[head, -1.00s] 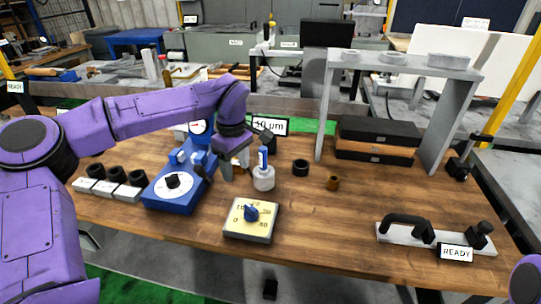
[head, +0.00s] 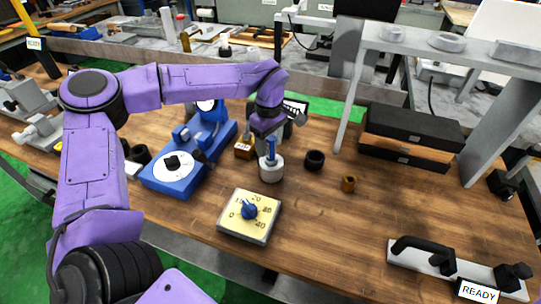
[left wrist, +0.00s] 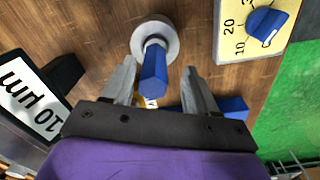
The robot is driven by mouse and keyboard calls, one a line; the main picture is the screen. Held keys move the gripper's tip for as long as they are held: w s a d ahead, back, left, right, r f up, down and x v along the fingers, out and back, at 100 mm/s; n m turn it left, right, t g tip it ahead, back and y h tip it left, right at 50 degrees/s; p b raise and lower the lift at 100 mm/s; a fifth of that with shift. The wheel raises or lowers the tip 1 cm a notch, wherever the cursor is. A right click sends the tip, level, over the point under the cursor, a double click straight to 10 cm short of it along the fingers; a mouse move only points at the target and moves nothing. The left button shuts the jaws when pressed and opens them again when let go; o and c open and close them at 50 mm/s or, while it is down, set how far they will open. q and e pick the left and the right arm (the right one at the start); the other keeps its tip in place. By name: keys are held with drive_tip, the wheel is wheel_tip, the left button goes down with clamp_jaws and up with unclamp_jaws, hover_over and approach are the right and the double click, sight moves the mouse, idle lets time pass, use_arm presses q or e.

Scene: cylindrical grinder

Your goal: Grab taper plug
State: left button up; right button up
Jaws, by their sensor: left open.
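The taper plug (head: 271,172) appears as a blue handle standing upright in a pale grey round base on the wooden table. In the left wrist view its blue handle (left wrist: 154,72) lies between my fingers, with the grey round base (left wrist: 155,32) beyond the fingertips. My left gripper (head: 268,142) is open and sits right above and around the handle, with a gap visible on each side. In the left wrist view the left gripper (left wrist: 159,70) shows both fingers spread. My right gripper is not in view.
A dial box (head: 249,215) stands in front of the plug, and a blue fixture (head: 178,170) to its left. A black ring (head: 315,159) and a brown bushing (head: 348,184) are to the right. A grey handled bar (head: 440,266) lies front right. Table between is clear.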

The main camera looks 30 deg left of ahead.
sight(271, 151)
use_arm(q)
drive_tip(key=f, duration=0.1)
drive_tip(key=w+f, duration=0.1)
drive_tip(key=f, duration=0.1)
drive_tip(key=shift+f+p, duration=0.3)
drive_tip(key=shift+f, duration=0.35)
drive_tip(key=shift+s, duration=0.25)
drive_tip(key=shift+w, duration=0.1)
clamp_jaws()
